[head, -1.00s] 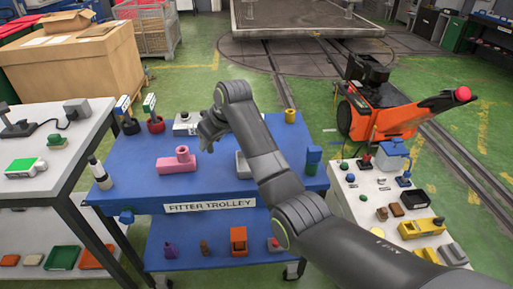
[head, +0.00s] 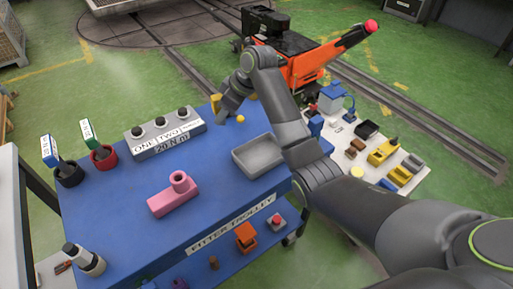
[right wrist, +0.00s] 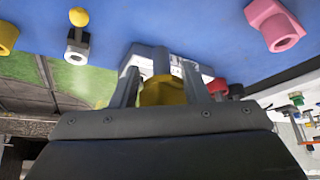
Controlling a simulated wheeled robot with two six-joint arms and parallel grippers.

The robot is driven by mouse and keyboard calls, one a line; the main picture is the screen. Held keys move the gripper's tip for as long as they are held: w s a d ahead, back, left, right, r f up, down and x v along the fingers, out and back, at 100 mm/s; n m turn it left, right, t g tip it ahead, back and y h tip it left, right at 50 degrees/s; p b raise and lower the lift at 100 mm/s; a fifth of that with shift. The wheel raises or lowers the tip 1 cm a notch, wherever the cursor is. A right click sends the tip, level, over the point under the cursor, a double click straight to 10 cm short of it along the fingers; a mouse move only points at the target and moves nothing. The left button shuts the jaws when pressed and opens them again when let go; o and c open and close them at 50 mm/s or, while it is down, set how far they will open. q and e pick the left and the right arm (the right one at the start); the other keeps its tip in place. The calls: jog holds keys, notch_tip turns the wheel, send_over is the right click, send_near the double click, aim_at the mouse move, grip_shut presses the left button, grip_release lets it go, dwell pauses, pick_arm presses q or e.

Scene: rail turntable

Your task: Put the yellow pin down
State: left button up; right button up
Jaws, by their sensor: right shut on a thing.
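My right gripper (head: 228,108) is above the back right part of the blue trolley top. In the right wrist view its fingers (right wrist: 160,85) are shut on the yellow pin (right wrist: 163,92), whose lower part the gripper body hides. In the head view a small round yellow shape (head: 240,119) shows beside the fingers; I cannot tell whether it is part of the held pin. A yellow hollow piece (head: 216,100) shows behind the gripper at the trolley's back edge. My left gripper is out of view.
A grey tray (head: 259,157) stands at the trolley's right side. A labelled box with black knobs (head: 164,133), a pink part (head: 174,194) and red (head: 104,157) and black cups (head: 69,173) stand to the left. Bare blue surface (head: 215,160) lies between box and tray.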

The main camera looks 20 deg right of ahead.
jog(key=s+d+n, duration=0.1)
jog(key=s+d, duration=0.3)
jog(key=d, duration=0.3)
jog(key=n+g+p, duration=0.1)
jog(key=n, duration=0.1)
send_over(265, 157)
jog(key=shift+y, duration=0.4)
notch_tip(265, 157, down, 6)
jog(key=shift+a+f, duration=0.1)
jog(key=shift+f, duration=0.75)
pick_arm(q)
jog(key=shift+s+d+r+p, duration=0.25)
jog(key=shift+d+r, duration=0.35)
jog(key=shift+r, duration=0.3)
pick_arm(e)
jog(key=shift+f, duration=1.35)
jog(key=shift+f, duration=0.1)
jog(key=o, duration=1.2)
jog(key=shift+c, duration=0.2)
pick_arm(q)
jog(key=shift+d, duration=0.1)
